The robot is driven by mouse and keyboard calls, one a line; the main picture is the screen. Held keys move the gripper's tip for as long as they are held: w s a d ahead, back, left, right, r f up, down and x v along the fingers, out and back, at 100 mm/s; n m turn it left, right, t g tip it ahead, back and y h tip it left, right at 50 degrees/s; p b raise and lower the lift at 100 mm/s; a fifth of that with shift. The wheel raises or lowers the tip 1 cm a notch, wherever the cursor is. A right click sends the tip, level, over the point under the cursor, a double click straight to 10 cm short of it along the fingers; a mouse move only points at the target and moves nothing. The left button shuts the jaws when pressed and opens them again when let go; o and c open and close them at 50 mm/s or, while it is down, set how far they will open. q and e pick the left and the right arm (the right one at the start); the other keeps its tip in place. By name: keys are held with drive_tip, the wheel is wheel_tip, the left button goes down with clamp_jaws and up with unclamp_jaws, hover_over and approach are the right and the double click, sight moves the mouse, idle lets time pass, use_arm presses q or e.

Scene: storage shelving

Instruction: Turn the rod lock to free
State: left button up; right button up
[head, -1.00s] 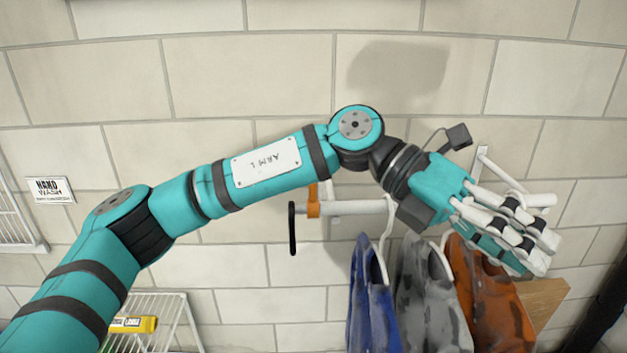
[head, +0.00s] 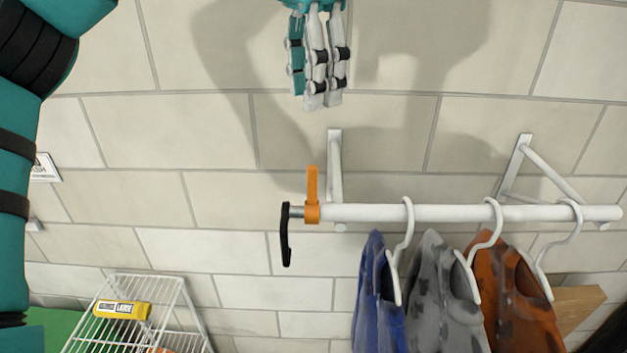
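A white horizontal rod (head: 455,213) is mounted on the wall. An orange lever (head: 312,190) stands upright around its left end; it appears to be the rod lock. A black bar-shaped handle (head: 286,236) hangs at the rod's left tip, left of the lever. My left gripper (head: 316,100) points down from the top edge, above the orange lever and apart from it. Its white and teal fingers look straight and lie close side by side in this view, so its opening cannot be judged. Nothing shows in it. My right gripper is out of view.
Blue (head: 376,300), grey (head: 440,305) and orange-brown (head: 520,305) garments hang from white hangers on the rod. White brackets (head: 335,165) hold it to the wall. A wire rack (head: 178,312) with a yellow item (head: 122,310) stands lower left. The wall space above the lever is clear.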

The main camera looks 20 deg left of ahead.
sight(311, 167)
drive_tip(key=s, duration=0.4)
use_arm(q)
drive_tip(key=f, duration=0.4)
drive_tip(key=f+p, duration=0.1)
drive_tip(key=f, duration=0.1)
drive_tip(key=shift+w+a+f, duration=0.1)
drive_tip(key=shift+w+a, duration=0.05)
drive_tip(key=shift+w, duration=0.2)
wheel_tip(311, 167, down, 6)
drive_tip(key=shift+w+f+p, duration=0.1)
drive_tip(key=shift+w+p, duration=0.05)
drive_tip(key=shift+p, duration=0.8)
wheel_tip(311, 167, down, 2)
drive_tip(key=shift+f, duration=0.1)
clamp_jaws()
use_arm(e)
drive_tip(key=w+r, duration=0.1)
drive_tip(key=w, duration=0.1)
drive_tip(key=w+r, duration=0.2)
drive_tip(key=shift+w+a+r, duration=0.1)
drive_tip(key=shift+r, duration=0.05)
